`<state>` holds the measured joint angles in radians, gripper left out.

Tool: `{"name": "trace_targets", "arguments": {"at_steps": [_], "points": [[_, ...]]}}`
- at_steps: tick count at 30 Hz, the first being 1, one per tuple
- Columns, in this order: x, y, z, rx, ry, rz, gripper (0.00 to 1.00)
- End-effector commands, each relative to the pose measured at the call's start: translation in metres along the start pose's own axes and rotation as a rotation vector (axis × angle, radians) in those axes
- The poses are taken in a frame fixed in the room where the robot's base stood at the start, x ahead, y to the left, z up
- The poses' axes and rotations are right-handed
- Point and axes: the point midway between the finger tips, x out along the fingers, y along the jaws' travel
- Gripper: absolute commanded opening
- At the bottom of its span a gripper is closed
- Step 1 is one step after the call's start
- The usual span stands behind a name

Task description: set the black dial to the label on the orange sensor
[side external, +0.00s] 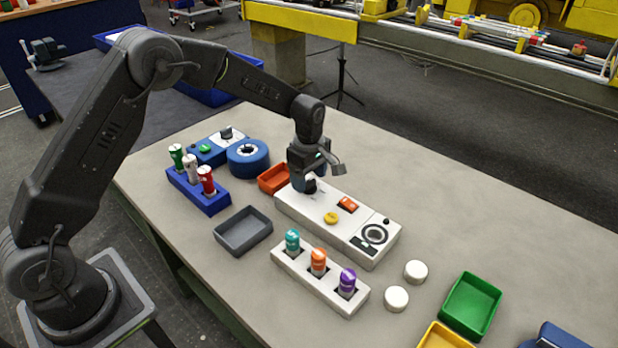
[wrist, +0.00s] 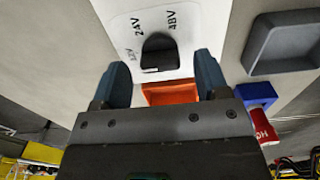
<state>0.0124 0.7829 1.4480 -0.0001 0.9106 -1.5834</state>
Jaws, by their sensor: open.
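The black dial (wrist: 160,48) sits on a white panel (side external: 290,203) with printed labels around it; I read 24V and 48V, and a third at the left looks like 12V. Which label the dial points to, I cannot tell. My gripper (wrist: 163,80) is open, its two blue fingers apart on either side of the dial's near end in the wrist view. In the side view my gripper (side external: 309,182) is low over the panel's far left end and partly hides the dial. The orange sensor (side external: 319,261) stands in the middle of a white rack (side external: 297,270); its label is too small to read.
The panel also carries an orange switch (side external: 347,204), a yellow knob (side external: 331,218) and a round black-ringed part (side external: 375,234). An orange tray (side external: 273,179) lies close beside my gripper. A grey tray (side external: 243,231) and blue rack (side external: 198,192) stand to the left.

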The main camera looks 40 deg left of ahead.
Motion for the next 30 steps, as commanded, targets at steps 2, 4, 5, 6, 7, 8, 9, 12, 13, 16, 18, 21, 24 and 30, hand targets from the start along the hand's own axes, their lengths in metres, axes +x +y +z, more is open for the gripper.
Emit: {"name": "trace_targets", "arguments": {"at_steps": [2,4,5,6,7,8,9,12,13,16,18,21,24,30], "points": [[0.005,-0.0002,0.0,0.0,0.0,-0.001,0.68],[0.0067,-0.0002,0.0,0.0,0.0,0.0,0.68],[0.0071,-0.0002,0.0,0.0,0.0,0.0,0.68],[0.0073,-0.0002,0.0,0.0,0.0,0.0,0.68],[0.0074,-0.0002,0.0,0.0,0.0,0.0,0.68],[0.0073,-0.0002,0.0,0.0,0.0,0.0,0.68],[0.0073,-0.0002,0.0,0.0,0.0,0.0,0.68],[0.0072,-0.0002,0.0,0.0,0.0,0.0,0.66],[0.0071,-0.0002,0.0,0.0,0.0,0.0,0.63],[0.007,-0.0002,0.0,0.0,0.0,0.0,0.54],[0.007,-0.0002,0.0,0.0,0.0,0.0,0.47],[0.0069,-0.0002,0.0,0.0,0.0,0.0,0.37],[0.0069,-0.0002,0.0,0.0,0.0,0.0,0.28],[0.0068,-0.0002,0.0,0.002,0.0,0.0,0.19]]}}
